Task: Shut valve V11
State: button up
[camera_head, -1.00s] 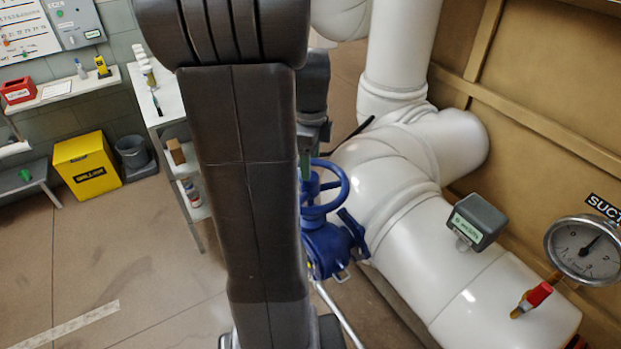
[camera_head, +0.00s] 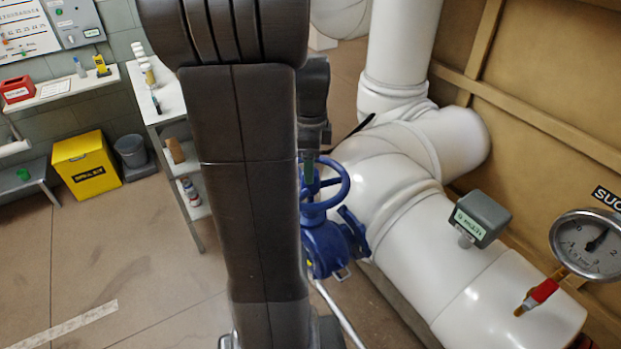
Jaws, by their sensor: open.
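A blue valve (camera_head: 328,245) with a round blue handwheel (camera_head: 340,185) stands right of my arm, beside the white pipe. My arm hides its left part. I see no readable tag that names it V11. My gripper (camera_head: 309,168) shows only in part, behind my arm, pointing down at the left part of the handwheel. One greenish finger is visible there. The gripper is open. I cannot tell whether the finger touches the wheel.
Thick white pipes (camera_head: 490,285) fill the right side, with a grey label box (camera_head: 480,218), a pressure gauge (camera_head: 588,244) and a red-handled cock (camera_head: 540,294). A shelf table (camera_head: 165,97) stands behind my arm. A yellow bin (camera_head: 88,165) is at left; the left floor is clear.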

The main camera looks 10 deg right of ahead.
jog(key=shift+f+b, duration=1.15)
jog(key=shift+f, duration=0.75)
jog(key=shift+s+f, duration=0.25)
jog(key=shift+s, duration=0.05)
jog(key=shift+w+f, duration=0.1)
jog(key=shift+f, duration=0.05)
jog(key=shift+w, duration=0.1)
jog(key=c, duration=0.3)
jog(key=shift+w+d, duration=0.1)
jog(key=shift+d, duration=0.05)
jog(key=c, duration=0.6)
jog(key=shift+r, duration=0.2)
jog(key=shift+c, duration=0.2)
